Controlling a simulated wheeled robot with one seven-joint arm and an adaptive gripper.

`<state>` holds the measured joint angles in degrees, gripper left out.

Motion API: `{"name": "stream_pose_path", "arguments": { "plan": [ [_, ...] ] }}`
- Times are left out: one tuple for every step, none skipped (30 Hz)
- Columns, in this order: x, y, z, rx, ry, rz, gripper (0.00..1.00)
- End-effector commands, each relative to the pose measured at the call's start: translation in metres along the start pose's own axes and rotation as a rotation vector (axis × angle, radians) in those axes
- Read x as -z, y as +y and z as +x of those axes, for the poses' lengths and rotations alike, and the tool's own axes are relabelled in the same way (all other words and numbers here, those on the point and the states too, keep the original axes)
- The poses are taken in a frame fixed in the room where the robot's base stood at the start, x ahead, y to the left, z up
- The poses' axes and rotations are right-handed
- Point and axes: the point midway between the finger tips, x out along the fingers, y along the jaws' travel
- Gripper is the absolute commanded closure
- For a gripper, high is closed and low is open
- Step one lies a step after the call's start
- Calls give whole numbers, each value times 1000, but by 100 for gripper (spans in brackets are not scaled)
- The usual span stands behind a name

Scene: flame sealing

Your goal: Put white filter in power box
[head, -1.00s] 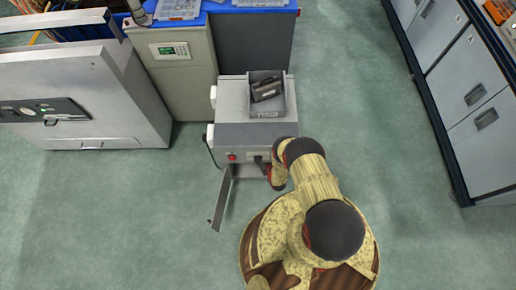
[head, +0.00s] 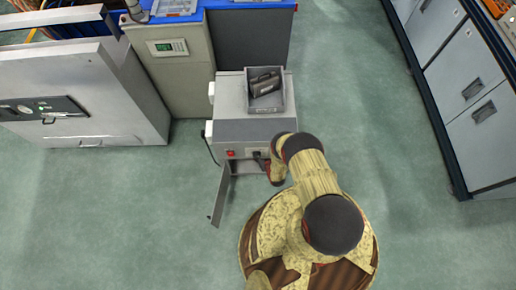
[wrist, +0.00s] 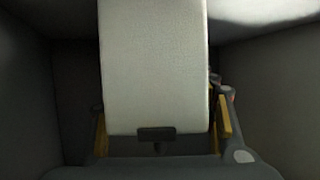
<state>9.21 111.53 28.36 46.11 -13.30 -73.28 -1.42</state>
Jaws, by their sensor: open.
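In the wrist view the white filter (wrist: 155,65) is a pale upright block filling the middle, with a dark tab at its lower edge. My gripper (wrist: 162,125) is open, its yellow-edged fingers on either side of the filter's lower end. Dark walls stand close to left and right. In the head view a grey box (head: 230,130) has a red switch on its front and an open door (head: 220,190) below; I take it for the power box. My arm reaches to its front, and my gripper and the filter are hidden there.
An open grey tray (head: 265,109) holding a dark object (head: 265,82) sits on the grey box. A beige cabinet (head: 180,75) and a large grey cabinet (head: 80,100) stand to the left. Drawer units (head: 475,100) line the right. The green floor between is clear.

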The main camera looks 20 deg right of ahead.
Motion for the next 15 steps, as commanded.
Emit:
{"name": "stream_pose_path", "arguments": {
  "plan": [
    [0, 0, -6, -1, -2, 1, 44],
    [1, 0, -10, -1, -2, 1, 44],
    [2, 0, -17, -1, -2, 1, 44],
    [2, 0, -22, -1, -2, 0, 44],
    [2, 0, -28, 0, -2, 0, 44],
    [4, 0, -36, -1, -1, 0, 44],
    [3, 1, -43, -2, -2, 1, 44],
    [3, 1, -50, -2, -2, 1, 44],
    [3, 1, -58, -2, -2, 2, 44],
    [3, 1, -64, -2, -2, 2, 44],
    [3, 1, -71, -2, -2, 2, 44],
    [3, 1, -78, -2, -1, 1, 44],
    [3, 1, -84, -2, -2, 1, 44],
    [2, 1, -89, -2, -1, 1, 44],
    [3, 1, -95, -2, 0, 1, 44]
  ]
}}
